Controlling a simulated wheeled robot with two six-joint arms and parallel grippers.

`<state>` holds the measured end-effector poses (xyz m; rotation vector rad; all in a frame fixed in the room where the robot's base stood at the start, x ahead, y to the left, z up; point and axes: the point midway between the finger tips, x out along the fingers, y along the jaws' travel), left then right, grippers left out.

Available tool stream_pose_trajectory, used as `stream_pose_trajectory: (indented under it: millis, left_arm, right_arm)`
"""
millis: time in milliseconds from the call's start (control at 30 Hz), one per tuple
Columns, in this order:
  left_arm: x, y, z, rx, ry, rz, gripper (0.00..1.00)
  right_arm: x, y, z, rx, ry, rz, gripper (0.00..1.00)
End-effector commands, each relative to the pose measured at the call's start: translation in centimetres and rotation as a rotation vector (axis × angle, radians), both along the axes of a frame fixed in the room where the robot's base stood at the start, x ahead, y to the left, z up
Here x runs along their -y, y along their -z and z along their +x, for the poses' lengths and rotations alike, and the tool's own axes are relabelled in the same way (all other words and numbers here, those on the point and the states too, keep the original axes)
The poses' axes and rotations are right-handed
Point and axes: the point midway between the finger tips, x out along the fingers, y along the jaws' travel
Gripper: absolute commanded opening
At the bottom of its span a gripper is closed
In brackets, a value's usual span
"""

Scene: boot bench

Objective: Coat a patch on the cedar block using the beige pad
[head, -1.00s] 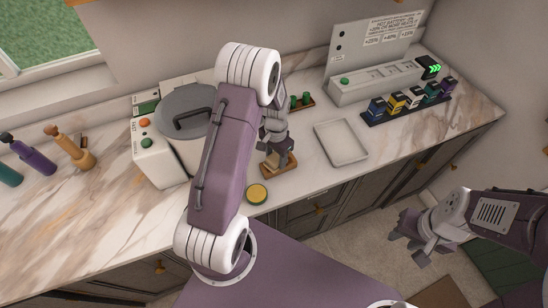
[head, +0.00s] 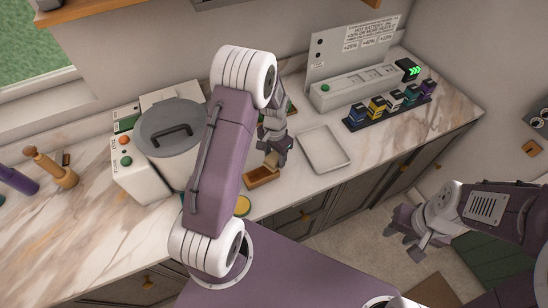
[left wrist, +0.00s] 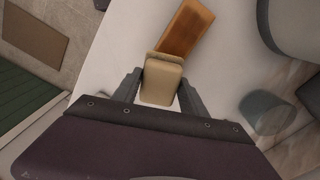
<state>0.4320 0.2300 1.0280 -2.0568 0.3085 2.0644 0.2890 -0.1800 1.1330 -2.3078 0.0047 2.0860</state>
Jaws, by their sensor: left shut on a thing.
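The cedar block (head: 258,179) is an orange-brown wooden piece lying on the marble counter, partly hidden by my left gripper in the head view. It also shows in the left wrist view (left wrist: 187,27), just beyond the pad. My left gripper (head: 273,154) is shut on the beige pad (left wrist: 162,82), which sits between both fingers. The pad overlaps the block's near end in the wrist view; I cannot tell whether they touch. A round yellow thing with a dark rim (head: 242,206) lies near the counter's front edge. My right gripper (head: 408,228) is open and empty, beyond the counter.
A large grey lidded pot (head: 185,118) stands left of my left arm. An empty pale tray (head: 324,148) lies right of the block. A dark rack of small coloured bottles (head: 388,112) is further right. A wooden peg-like tool (head: 52,168) is at far left.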

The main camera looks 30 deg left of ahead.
Motion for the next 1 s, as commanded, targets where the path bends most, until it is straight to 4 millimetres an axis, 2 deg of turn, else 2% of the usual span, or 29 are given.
stream_pose_trajectory:
  millis: [33, 500, 1000]
  left_arm:
    - [0.1, -0.9, 0.1, 0.001, 0.0, 0.001, 0.06]
    - [0.6, -5.0, 0.4, 0.001, -0.002, 0.0, 0.06]
    - [0.6, -5.2, 0.4, 0.001, -0.002, 0.0, 0.06]
  right_arm:
    - [0.0, -0.8, 0.0, 0.0, 0.0, 0.0, 0.36]
    - [0.0, -4.3, 0.0, 0.0, 0.0, 0.0, 0.36]
    - [0.0, -4.4, 0.0, 0.0, 0.0, 0.0, 0.36]
